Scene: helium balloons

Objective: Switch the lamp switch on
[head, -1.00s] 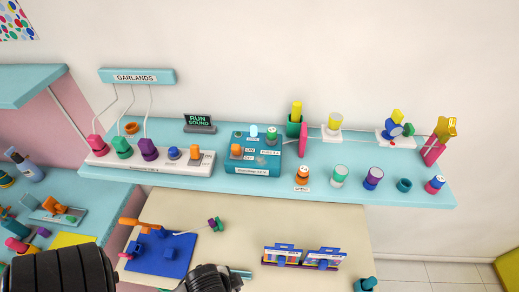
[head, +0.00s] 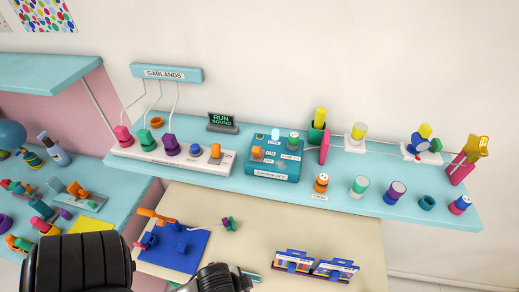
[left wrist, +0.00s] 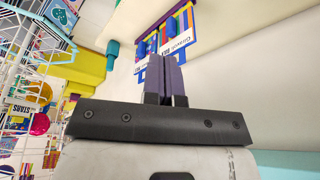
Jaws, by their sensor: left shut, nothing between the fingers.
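A teal control box (head: 275,158) sits on the wall shelf in the head view, with an orange switch (head: 257,153) on its left side and small labels too small to read. A white strip (head: 170,160) beside it has another orange switch (head: 215,151) at its right end. I cannot tell which of these is the lamp switch. My left gripper (left wrist: 166,66) shows in the left wrist view with its two purple fingers shut and empty, away from both switches. Its fingers do not show in the head view. My right gripper is in neither view.
The shelf (head: 385,208) also holds several coloured cylinders and a gold star (head: 477,148). Below it, a beige table (head: 300,235) carries a blue board (head: 172,248) and small boxes (head: 315,264). A GARLANDS sign (head: 165,73) hangs above. The shelf's front edge juts over the table.

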